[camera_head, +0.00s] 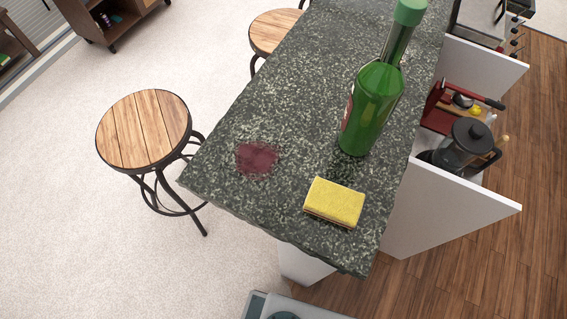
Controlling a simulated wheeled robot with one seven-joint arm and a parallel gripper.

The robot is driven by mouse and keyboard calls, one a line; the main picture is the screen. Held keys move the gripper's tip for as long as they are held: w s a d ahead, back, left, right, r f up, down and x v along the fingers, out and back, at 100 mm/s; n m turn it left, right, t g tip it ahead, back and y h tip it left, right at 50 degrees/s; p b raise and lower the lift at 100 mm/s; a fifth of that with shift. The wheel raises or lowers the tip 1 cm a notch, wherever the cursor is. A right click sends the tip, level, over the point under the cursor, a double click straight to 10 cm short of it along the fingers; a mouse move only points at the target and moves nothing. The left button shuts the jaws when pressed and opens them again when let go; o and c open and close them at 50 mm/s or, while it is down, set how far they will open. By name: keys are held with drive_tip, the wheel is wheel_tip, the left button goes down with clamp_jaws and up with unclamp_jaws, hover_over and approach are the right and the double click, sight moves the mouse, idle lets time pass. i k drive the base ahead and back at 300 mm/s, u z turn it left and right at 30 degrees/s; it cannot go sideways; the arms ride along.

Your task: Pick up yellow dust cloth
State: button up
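A yellow block (335,201), shaped like a sponge with a darker lower edge, lies flat on the dark speckled counter (225,190) near its front end. It is the only yellow cloth-like thing on the counter. A tall green bottle (371,108) stands upright just behind it and slightly right, apart from it. A dark red stain (257,158) is on the counter to its left. My gripper is not in view.
Wooden-topped stools (143,131) stand left of the counter. On the right, below counter level, white panels (450,218) stick out beside shelves with a dark glass pot (468,148). Open carpet (100,250) lies left, wood floor (500,255) right.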

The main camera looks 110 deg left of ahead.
sight(332, 202)
drive_tip(key=u, duration=1.15)
drive_tip(key=k, duration=0.45)
drive_tip(key=u, duration=0.8)
